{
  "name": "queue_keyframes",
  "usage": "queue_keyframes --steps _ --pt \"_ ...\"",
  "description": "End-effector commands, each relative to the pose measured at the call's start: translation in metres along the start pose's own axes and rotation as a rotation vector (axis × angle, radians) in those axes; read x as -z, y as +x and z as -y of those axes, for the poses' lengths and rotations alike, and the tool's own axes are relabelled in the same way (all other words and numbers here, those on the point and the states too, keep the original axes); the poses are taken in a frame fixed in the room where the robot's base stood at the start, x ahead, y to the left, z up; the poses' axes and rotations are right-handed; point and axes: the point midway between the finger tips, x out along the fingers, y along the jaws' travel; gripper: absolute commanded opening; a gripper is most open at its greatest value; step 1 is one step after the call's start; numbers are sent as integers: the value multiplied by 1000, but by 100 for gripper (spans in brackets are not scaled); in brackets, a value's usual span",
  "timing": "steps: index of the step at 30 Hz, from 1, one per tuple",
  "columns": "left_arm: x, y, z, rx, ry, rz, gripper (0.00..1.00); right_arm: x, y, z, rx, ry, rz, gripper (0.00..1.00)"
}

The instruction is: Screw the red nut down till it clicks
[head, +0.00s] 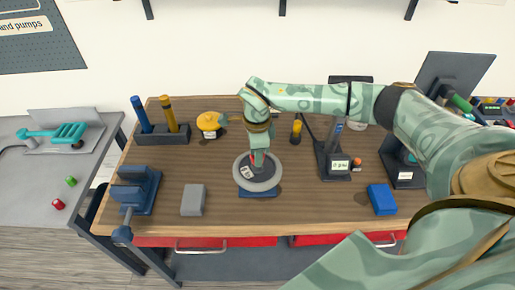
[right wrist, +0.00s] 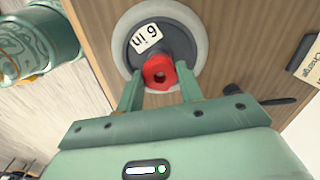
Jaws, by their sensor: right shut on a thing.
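The red nut (right wrist: 160,73) sits at the middle of a grey wheel (right wrist: 196,35) with a "6 in" label. In the head view the wheel (head: 258,184) lies flat on a blue base (head: 258,194) near the middle of the wooden bench. My right gripper (head: 257,157) comes down over the wheel's centre. In the right wrist view my right gripper (right wrist: 160,83) has one finger on each side of the nut and is shut on it. The thread under the nut is hidden. My left gripper is not in view.
A blue vice (head: 137,192) and a grey block (head: 193,200) stand left of the wheel. A blue box (head: 382,199) lies to the right. A yellow round thing (head: 209,122), a yellow-topped bottle (head: 296,131) and a dark stand (head: 334,160) are behind. Bare wood lies around the wheel.

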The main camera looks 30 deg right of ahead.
Motion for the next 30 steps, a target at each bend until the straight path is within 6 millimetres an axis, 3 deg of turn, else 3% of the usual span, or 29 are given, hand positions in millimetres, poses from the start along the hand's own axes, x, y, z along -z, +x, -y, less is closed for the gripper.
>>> queue_keyframes --steps 21,30 --pt "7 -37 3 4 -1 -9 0 0 -2 0 -2 910 -1 15" --pt "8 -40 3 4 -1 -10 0 0 0 0 -1 1053 0 15"
